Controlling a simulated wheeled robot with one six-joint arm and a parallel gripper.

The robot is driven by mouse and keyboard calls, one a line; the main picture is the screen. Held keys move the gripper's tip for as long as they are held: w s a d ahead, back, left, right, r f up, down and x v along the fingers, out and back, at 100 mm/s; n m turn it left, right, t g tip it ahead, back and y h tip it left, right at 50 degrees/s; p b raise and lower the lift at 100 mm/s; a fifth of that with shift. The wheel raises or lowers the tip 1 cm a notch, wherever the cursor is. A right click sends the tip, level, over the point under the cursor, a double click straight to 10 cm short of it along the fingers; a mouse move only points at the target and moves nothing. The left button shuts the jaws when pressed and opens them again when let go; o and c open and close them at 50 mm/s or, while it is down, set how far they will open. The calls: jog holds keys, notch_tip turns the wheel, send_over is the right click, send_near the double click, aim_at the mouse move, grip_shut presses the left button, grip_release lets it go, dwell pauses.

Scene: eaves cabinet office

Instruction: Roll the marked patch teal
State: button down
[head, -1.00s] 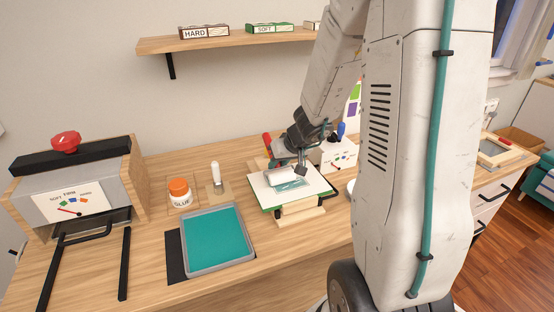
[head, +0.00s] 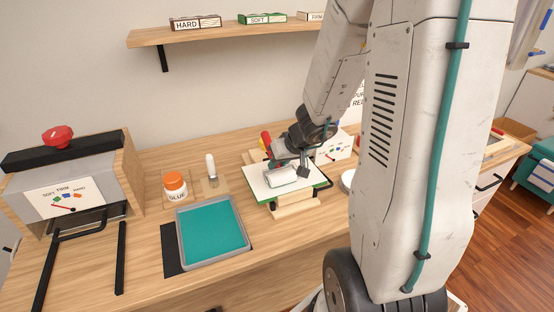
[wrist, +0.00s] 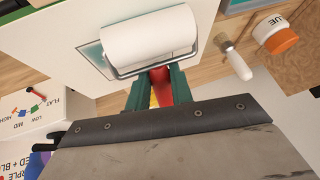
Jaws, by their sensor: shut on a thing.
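My gripper (wrist: 157,92) is shut on the red handle (wrist: 160,78) of a paint roller. The white roller sleeve (wrist: 150,38) is over the white board (wrist: 50,40); I cannot tell whether it touches. A pale teal part of the marked patch (wrist: 93,56) shows beside the sleeve in the wrist view; the sleeve hides the rest. In the head view the roller (head: 283,177) lies over the board (head: 312,179), and the gripper is partly hidden by my arm. A grey tray (head: 179,238) holds teal paint (head: 212,230) at the left.
A glue bottle (head: 175,188) and a white-handled brush (head: 211,168) stand behind the tray. A press with a red knob (head: 57,137) is at far left. Bare desk lies in front of the board.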

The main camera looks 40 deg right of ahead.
aim_at(280, 164)
dwell(0.3)
jog(key=shift+r, duration=3.05)
jog(key=shift+d+f, duration=0.1)
jog(key=shift+f, duration=0.05)
jog(key=w+d, duration=0.6)
jog(key=shift+w+d+f, duration=0.1)
jog(key=shift+w+f, duration=0.05)
jog(key=shift+f, duration=1.1)
jog(key=shift+w+d+f, duration=0.1)
jog(key=shift+f, duration=1.1)
jog(key=shift+f, duration=0.4)
